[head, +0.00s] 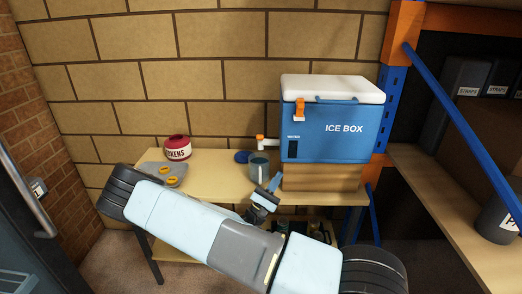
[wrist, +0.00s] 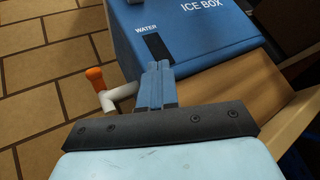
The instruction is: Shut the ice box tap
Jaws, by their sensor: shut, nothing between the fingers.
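The blue ice box (head: 340,142) with a white lid stands on a wooden block on the table; it also fills the top of the wrist view (wrist: 190,42). Its white tap (head: 268,142) with an orange handle sticks out from its left side. In the wrist view the tap (wrist: 119,97) is left of my fingers, its orange handle (wrist: 95,78) at its outer end. My gripper (head: 274,183) is shut and empty in front of the box's lower left, apart from the handle. In the wrist view the shut fingers (wrist: 156,82) partly cover the box's edge. I cannot see whether water runs.
A grey mug (head: 259,168) stands under the tap, with a blue round thing (head: 242,157) beside it. A red tokens pot (head: 177,148) and a grey tray (head: 152,169) are at the table's left. A shelf rack with a blue brace (head: 460,125) stands at right.

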